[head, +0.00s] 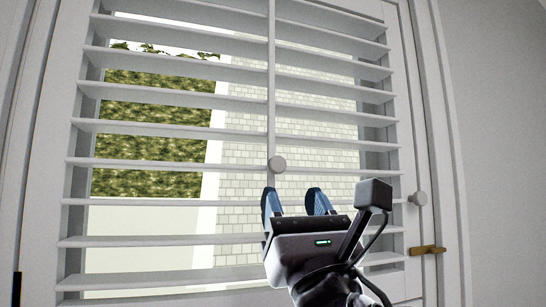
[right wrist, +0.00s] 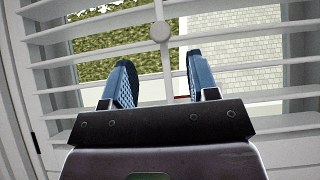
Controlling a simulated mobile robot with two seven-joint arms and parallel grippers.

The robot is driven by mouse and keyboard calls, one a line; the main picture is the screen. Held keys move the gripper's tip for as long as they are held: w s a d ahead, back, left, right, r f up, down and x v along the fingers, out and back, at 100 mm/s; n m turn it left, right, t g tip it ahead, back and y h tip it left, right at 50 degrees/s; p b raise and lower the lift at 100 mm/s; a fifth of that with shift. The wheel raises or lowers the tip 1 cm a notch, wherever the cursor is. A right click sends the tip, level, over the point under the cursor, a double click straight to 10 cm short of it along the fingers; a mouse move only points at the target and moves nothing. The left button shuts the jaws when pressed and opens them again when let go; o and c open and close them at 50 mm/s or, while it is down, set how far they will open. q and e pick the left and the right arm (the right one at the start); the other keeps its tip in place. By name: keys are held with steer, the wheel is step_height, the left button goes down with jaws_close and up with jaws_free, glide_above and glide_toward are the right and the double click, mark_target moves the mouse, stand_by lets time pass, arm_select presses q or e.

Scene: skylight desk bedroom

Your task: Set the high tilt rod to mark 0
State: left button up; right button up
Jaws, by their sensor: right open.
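The tilt rod (head: 271,80) is a thin white vertical bar in front of the shutter's louvers, with a round grey-white knob (head: 277,165) at its lower end. In the right wrist view the knob (right wrist: 160,32) shows above and between the fingertips. My right gripper (head: 293,192) is just below the knob in the head view. Its two blue fingers are apart and empty in the right wrist view (right wrist: 157,65). I cannot tell whether a finger touches the knob. No numbered marks can be read. My left gripper is not in view.
The white louvers (head: 180,128) are tilted open, with a hedge and brick wall visible outside. A second round knob (head: 417,198) and a brass latch (head: 427,249) are on the right frame. A plain grey wall (head: 497,120) is at the right.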

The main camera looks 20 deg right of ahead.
mark_target(279, 169)
steer(key=p+x, duration=0.3)
steer(key=x, duration=0.7)
steer(key=shift+c, duration=0.2)
jaws_close()
